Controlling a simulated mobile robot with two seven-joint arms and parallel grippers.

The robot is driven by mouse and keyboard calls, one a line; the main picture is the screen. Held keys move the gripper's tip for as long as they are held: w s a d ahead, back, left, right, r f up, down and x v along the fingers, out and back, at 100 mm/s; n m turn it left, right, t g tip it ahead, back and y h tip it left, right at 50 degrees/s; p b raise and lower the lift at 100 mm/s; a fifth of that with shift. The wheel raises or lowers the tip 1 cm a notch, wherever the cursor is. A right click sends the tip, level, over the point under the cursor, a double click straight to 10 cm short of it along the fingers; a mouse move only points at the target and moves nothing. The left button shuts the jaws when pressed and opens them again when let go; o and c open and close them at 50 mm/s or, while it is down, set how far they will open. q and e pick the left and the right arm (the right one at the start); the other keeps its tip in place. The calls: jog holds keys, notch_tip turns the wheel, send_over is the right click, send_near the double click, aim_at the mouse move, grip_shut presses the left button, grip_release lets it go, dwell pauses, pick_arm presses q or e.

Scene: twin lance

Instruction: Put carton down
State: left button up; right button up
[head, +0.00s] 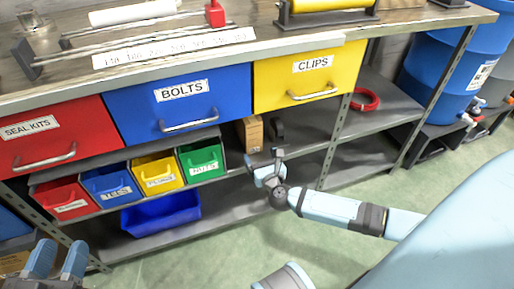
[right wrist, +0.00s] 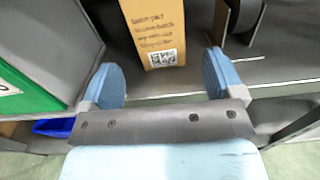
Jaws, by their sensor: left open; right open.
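The carton is a small brown cardboard box (head: 250,134) standing upright on the middle shelf, just right of the green bin. In the right wrist view the carton (right wrist: 152,35) shows printed text and a square code, with its lower edge on the grey shelf. My right gripper (head: 262,166) is open in front of the carton. In the right wrist view its fingers (right wrist: 162,77) are spread to either side of the carton's lower end, with gaps on both sides. My left gripper (head: 57,262) is open and empty at the lower left, far from the carton.
The green bin (head: 201,159) stands left of the carton; a dark object (head: 277,130) stands to its right. Blue and yellow drawers (head: 300,78) hang above. A blue tray (head: 162,213) lies on the lower shelf. The shelf further right is mostly clear, with a red coil (head: 366,100).

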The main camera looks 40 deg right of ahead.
pick_arm(q)
jog(key=shift+s+d+f+n+g+y+p, duration=0.15)
jog(key=shift+s+d+f+n+g+p, duration=0.15)
jog(key=shift+n+p, duration=0.2)
jog(key=shift+s+d+f+n+g+y+p, duration=0.1)
jog(key=shift+s+f+n+y+p, duration=0.05)
jog(key=shift+s+n+p, duration=0.3)
pick_arm(e)
jog(key=v, duration=0.8)
pick_arm(q)
jog(key=shift+w+r, duration=0.1)
